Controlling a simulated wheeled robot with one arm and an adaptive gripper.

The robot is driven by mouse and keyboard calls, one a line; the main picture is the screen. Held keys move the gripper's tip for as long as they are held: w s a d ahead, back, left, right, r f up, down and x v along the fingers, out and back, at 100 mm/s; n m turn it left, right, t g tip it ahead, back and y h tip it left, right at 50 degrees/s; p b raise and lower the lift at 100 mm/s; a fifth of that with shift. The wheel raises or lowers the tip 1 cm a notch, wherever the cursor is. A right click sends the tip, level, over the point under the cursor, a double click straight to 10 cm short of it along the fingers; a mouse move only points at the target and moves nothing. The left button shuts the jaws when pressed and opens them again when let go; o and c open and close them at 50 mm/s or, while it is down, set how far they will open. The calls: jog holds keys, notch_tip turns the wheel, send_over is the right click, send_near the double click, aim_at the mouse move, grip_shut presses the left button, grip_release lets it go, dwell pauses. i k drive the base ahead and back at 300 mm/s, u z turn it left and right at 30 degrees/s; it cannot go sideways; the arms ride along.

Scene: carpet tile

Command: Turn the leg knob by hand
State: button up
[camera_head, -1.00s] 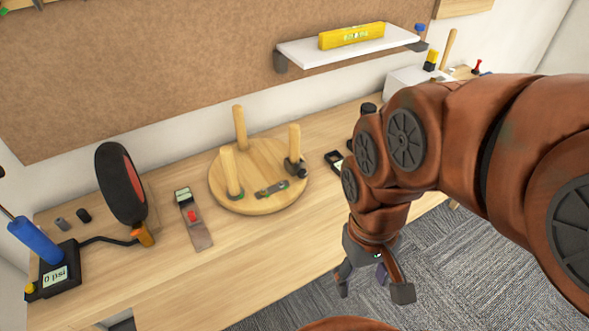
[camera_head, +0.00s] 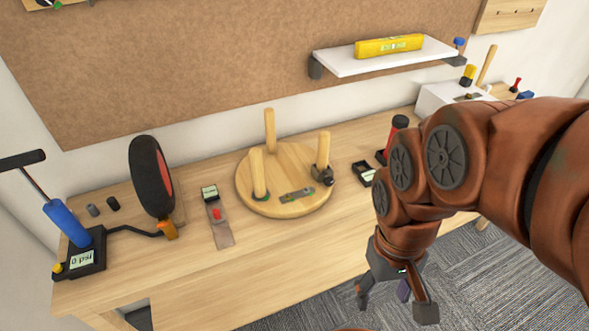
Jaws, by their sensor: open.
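A round wooden stool top (camera_head: 240,190) lies on the workbench with three upright wooden legs. The right leg (camera_head: 323,146) has a dark clamp-like knob (camera_head: 322,175) at its base. The left front leg (camera_head: 258,172) has a green ring at its foot, and the rear leg (camera_head: 270,130) stands behind. A small level-like strip (camera_head: 297,195) lies on the stool top. My gripper (camera_head: 394,302) hangs in front of the bench's front edge, over the carpet, to the right of and below the stool in the picture. Its fingers are spread, empty and apart from the knob.
A blue pump (camera_head: 68,224) with a gauge, an upright black and red wheel (camera_head: 152,178) and a small tool with a red button (camera_head: 217,216) stand left on the bench. Small dark boxes (camera_head: 367,172) lie right of the stool. A shelf (camera_head: 345,62) holds a yellow level (camera_head: 389,46).

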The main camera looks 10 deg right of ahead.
aim_at(329, 182)
jog(key=k, duration=1.3)
jog(key=u, duration=0.2)
jog(key=i, duration=0.75)
jog(key=u, duration=0.45)
